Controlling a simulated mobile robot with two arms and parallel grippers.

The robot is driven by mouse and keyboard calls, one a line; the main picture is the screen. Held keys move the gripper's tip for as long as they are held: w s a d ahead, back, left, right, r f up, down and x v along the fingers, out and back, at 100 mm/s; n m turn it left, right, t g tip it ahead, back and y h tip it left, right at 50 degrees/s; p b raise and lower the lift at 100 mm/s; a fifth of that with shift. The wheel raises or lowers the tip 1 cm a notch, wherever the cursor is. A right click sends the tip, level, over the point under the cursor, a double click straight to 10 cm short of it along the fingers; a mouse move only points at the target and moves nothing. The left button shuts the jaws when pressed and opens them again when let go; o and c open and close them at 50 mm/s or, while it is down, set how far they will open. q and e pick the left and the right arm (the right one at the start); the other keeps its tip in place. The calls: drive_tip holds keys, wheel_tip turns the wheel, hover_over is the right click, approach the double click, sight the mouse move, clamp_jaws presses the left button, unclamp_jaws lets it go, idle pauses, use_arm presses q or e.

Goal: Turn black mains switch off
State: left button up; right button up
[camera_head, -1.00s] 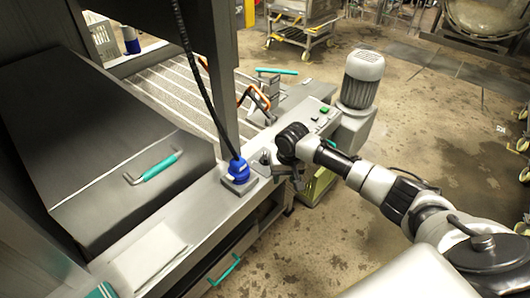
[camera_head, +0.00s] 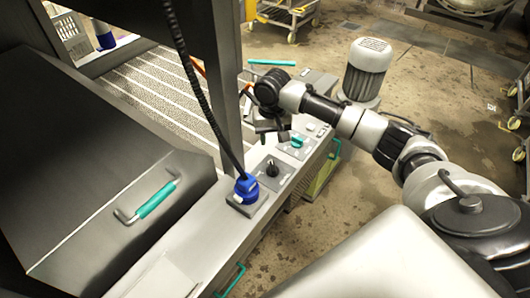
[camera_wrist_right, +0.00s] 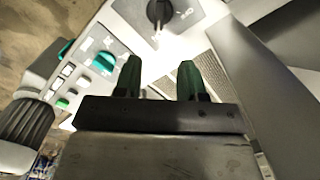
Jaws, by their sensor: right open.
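The black mains switch (camera_head: 272,169) is a small rotary knob on a grey plate on the machine's front ledge. It also shows at the top of the right wrist view (camera_wrist_right: 160,12), with markings beside it. My right gripper (camera_head: 270,130) is above the ledge, beyond the switch in the head view and apart from it. In the right wrist view the two green-dark fingers (camera_wrist_right: 160,70) are spread with nothing between them. My left gripper is not in view.
A blue plug (camera_head: 246,188) with a black cable sits left of the switch. A teal rotary knob (camera_head: 297,141) is on the panel to the right, also in the right wrist view (camera_wrist_right: 104,62).

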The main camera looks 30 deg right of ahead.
hover_over(272, 162)
drive_tip(key=f, duration=0.5)
drive_tip(key=shift+s+f, duration=0.2)
drive_tip(key=shift+s, duration=0.05)
drive_tip(key=f, duration=0.4)
drive_tip(key=shift+w+p, duration=0.25)
drive_tip(key=shift+p, duration=0.05)
drive_tip(key=shift+s+f, duration=0.1)
drive_tip(key=shift+f, duration=0.25)
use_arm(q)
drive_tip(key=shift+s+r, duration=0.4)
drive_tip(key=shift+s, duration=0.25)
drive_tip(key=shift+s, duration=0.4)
use_arm(e)
clamp_jaws()
